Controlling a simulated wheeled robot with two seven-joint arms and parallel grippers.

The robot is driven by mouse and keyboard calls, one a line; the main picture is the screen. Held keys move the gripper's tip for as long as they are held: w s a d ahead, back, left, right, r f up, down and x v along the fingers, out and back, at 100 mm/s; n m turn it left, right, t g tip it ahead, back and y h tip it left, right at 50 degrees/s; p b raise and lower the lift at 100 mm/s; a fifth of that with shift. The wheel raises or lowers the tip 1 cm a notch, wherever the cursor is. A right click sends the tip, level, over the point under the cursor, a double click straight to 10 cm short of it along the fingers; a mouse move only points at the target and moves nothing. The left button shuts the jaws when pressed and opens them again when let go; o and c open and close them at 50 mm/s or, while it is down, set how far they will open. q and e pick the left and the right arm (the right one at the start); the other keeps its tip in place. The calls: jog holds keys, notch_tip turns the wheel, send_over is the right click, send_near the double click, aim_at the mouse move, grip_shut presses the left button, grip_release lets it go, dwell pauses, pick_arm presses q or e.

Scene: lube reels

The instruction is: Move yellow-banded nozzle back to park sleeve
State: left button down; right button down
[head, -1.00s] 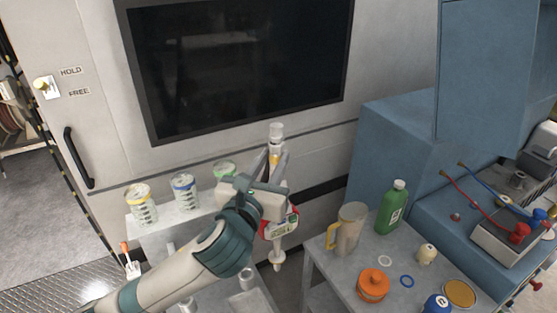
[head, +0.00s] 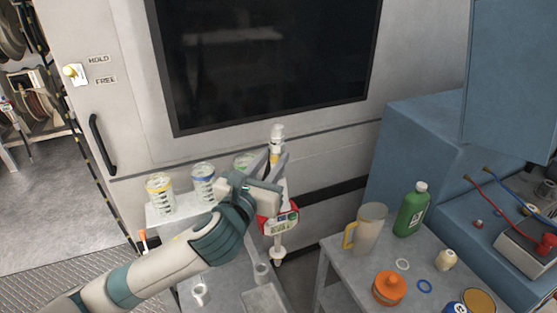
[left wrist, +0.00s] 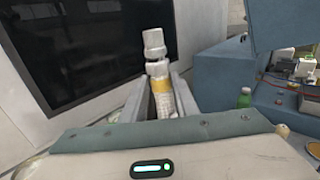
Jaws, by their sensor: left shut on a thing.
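The yellow-banded nozzle (head: 277,133) is upright in my left gripper (head: 275,165). Its pale top and yellow band show above the fingers, and a red-cased meter with a small display (head: 282,222) and a pale tip (head: 278,252) show below them. In the left wrist view the nozzle (left wrist: 158,68) stands between the two fingers (left wrist: 163,95), which are shut on it. The nozzle is in the air in front of the machine wall. Pale tube-like sleeves (head: 261,270) stand low on the grey cart; I cannot tell which is the park sleeve. My right gripper is out of view.
At right, a grey table (head: 345,270) holds a jug (head: 370,228), a green bottle (head: 411,210) and an orange container (head: 389,288). A gap separates cart and table.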

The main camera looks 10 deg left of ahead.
pick_arm(q)
jog(key=w+a+f+b, duration=0.2)
jog(key=a+f, duration=0.2)
jog(key=a, duration=0.2)
jog(key=shift+f, duration=0.35)
dwell(0.6)
jog(key=shift+s+a+f, duration=0.1)
jog(key=shift+f, duration=0.25)
dwell(0.3)
jog(key=shift+f+b, duration=0.65)
jog(key=shift+f, duration=0.4)
jog(key=shift+f+b, duration=0.6)
jog(key=shift+f, duration=0.5)
